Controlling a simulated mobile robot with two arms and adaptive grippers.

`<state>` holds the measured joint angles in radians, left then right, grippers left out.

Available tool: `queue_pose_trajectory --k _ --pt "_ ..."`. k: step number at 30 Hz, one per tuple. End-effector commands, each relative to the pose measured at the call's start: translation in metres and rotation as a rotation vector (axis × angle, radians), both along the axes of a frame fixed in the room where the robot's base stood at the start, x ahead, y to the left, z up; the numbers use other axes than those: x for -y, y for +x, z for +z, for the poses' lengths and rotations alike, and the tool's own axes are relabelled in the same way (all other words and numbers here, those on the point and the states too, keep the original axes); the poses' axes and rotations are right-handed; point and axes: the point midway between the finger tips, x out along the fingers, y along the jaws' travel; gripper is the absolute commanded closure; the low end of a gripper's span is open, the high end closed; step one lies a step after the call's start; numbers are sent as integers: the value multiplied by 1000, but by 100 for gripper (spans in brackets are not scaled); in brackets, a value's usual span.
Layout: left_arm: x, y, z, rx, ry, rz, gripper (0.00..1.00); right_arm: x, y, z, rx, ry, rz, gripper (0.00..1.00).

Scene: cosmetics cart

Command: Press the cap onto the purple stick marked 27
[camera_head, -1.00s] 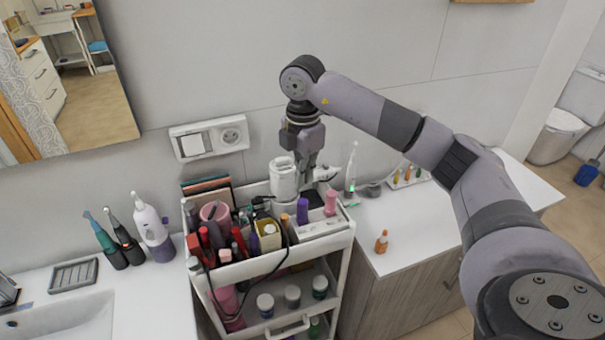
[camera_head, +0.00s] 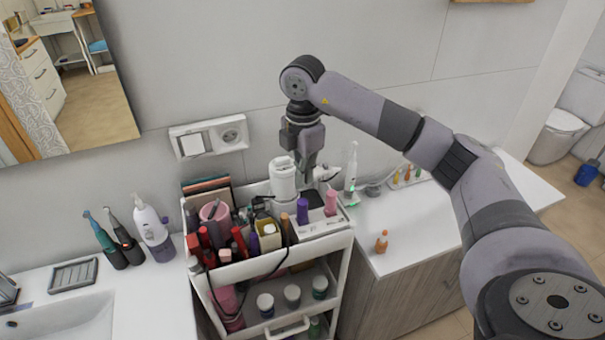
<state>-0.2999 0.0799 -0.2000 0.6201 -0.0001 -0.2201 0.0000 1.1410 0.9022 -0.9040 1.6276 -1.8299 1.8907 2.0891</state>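A purple stick (camera_head: 302,211) stands upright at the front right of the cart's top tray, beside a pink stick (camera_head: 331,203). Its number is too small to read, and I cannot tell whether a cap is on it. No separate cap can be made out. My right gripper (camera_head: 306,180) points down above and behind the purple stick, beside a white device. Its fingertips are partly hidden and small, so I cannot tell whether they are apart or hold anything. My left gripper is not in view.
The white cart (camera_head: 345,238) is crowded with tubes and bottles on its left. The white device (camera_head: 283,182) stands close to the gripper. An orange bottle (camera_head: 381,242) stands on the counter at right, with clear counter around it. The wall is close behind.

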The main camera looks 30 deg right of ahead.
Motion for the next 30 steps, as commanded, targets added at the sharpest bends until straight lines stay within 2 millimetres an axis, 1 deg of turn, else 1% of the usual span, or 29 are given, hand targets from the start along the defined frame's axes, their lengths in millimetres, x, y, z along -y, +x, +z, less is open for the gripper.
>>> queue_pose_trajectory --k 30 --pt "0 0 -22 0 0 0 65 0 0 -32 -1 0 0 100"
